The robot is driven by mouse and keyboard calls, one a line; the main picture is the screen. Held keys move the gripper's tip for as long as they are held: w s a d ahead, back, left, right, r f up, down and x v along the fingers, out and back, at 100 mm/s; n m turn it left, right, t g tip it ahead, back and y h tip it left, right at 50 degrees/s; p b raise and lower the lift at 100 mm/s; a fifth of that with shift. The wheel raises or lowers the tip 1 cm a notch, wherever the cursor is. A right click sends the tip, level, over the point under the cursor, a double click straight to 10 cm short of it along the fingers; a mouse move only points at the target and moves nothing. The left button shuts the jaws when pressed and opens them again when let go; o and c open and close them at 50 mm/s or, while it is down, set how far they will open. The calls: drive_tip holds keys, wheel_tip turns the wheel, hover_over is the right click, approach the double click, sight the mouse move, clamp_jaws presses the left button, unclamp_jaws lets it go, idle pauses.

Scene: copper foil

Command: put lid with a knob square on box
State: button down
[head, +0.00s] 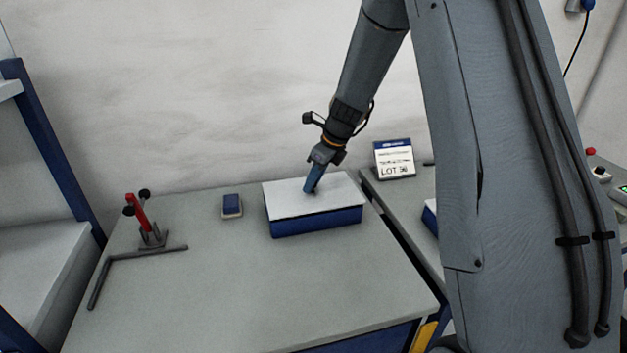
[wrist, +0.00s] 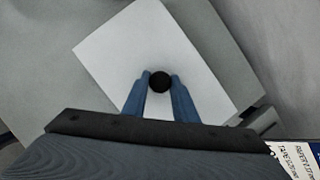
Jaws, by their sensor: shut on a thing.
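The white lid (head: 290,198) lies over the blue box (head: 318,221) on the grey table, and its edges look roughly in line with the box walls in the head view. The lid also fills the middle of the wrist view (wrist: 120,55), with its round black knob (wrist: 159,82) near the centre. My gripper (head: 311,188) points down at the lid, its blue fingers closed on either side of the knob; it also shows in the wrist view (wrist: 159,85). The box is hidden under the lid in the wrist view. I cannot tell whether the lid is fully seated.
A red-handled clamp (head: 140,215) and a dark angle bar (head: 140,256) are farther left. A LOT sign (head: 394,160) stands on the neighbouring table at right. The front of the table is clear.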

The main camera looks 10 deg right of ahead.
drive_tip(key=shift+f, duration=0.4)
drive_tip(key=shift+f, duration=0.15)
drive_tip(key=c, duration=1.4)
unclamp_jaws()
drive_tip(key=shift+c, duration=0.2)
drive_tip(key=shift+r, duration=0.55)
drive_tip(key=b+v, duration=0.3)
drive_tip(key=v, duration=0.8)
drive_tip(key=s+a+f+n+h, duration=0.1)
drive_tip(key=s+f+n, duration=0.2)
drive_tip(key=s+n, duration=0.6)
drive_tip(key=s+a+f+n+g+h, duration=0.1)
drive_tip(key=s+f+n, duration=0.2)
drive_tip(key=s+n, duration=0.6)
drive_tip(key=s+a+f+n+h, duration=0.1)
drive_tip(key=s+f+n, duration=0.3)
drive_tip(key=s+n, duration=0.4)
drive_tip(key=shift+s+n+g, duration=0.3)
drive_tip(key=shift+s+n, duration=0.1)
drive_tip(key=shift+s, duration=0.25)
